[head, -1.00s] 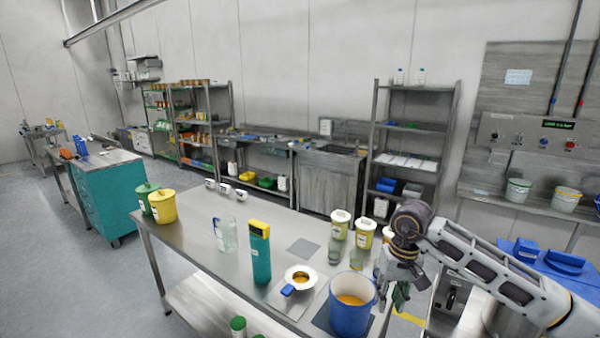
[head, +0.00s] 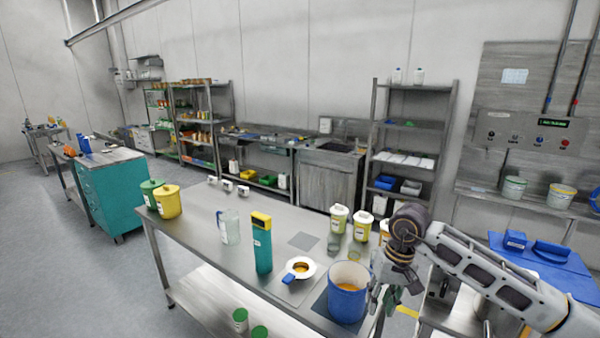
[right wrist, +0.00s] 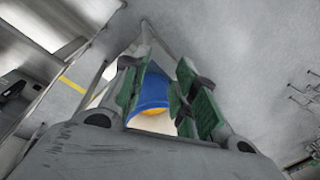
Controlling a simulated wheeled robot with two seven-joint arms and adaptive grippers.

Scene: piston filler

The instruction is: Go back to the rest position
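My right gripper (head: 388,298) hangs fingers-down at the right end of the steel table (head: 200,218), just right of the blue bucket (head: 347,305). In the right wrist view its green-padded fingers (right wrist: 162,92) stand apart with nothing held between them. The blue bucket (right wrist: 152,92) shows beyond the gap, with orange content at its mouth in the head view. My left gripper is not in view.
The table also holds a teal bottle (head: 262,248), a white dish (head: 300,269), a clear jug (head: 230,228), lidded tubs (head: 167,201) and jars (head: 337,218). A blue mat (head: 545,265) lies at right. Open floor (head: 70,270) lies at left.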

